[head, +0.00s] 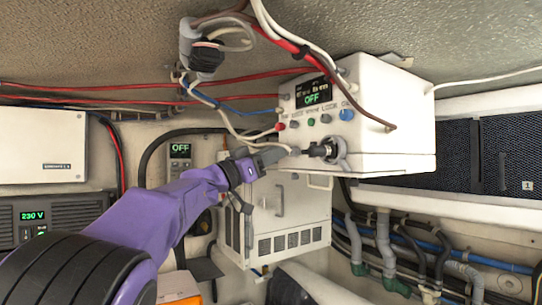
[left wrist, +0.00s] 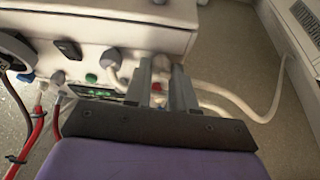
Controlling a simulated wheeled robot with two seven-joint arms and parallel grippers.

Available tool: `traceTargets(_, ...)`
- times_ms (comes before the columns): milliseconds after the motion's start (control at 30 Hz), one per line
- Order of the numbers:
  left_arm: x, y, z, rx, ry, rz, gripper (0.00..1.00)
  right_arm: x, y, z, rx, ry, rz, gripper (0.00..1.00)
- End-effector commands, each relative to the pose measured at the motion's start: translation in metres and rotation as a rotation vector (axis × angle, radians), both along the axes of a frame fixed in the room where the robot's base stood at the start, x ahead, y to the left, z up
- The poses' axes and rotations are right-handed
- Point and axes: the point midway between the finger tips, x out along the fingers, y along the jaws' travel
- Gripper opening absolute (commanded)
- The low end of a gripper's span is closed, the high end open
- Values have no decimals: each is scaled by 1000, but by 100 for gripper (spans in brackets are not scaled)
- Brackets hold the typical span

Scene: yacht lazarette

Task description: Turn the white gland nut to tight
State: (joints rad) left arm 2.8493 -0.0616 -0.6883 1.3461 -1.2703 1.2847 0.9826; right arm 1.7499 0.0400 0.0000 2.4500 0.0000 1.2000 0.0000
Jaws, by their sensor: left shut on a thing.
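The white control box (head: 395,105) is fixed under the ceiling, with a small display reading OFF (head: 314,95) on its front. My left gripper (head: 284,152) is at the lower part of that front, left of a black connector in a grey ring (head: 325,150). In the left wrist view, the two fingers of the left gripper (left wrist: 160,88) are closed around a small pale part (left wrist: 160,68) at the box face, which looks like the white gland nut. The fingers hide most of it, and its tightness cannot be told. My right gripper is not in view.
Red, green and blue buttons (head: 346,114) sit above the gripper. White and brown cables (head: 365,105) hang across the box front. A white louvred cabinet (head: 290,220) stands below. A grey gland with a white cable (left wrist: 112,60) is close beside the fingers.

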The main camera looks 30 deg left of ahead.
Motion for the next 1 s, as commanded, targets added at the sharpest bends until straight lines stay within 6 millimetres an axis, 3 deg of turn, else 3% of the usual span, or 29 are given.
traceTargets(533,2,3,-2,407,-166,0,0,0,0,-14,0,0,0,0)
traceTargets(1000,3,5,2,821,-337,2,0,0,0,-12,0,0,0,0)
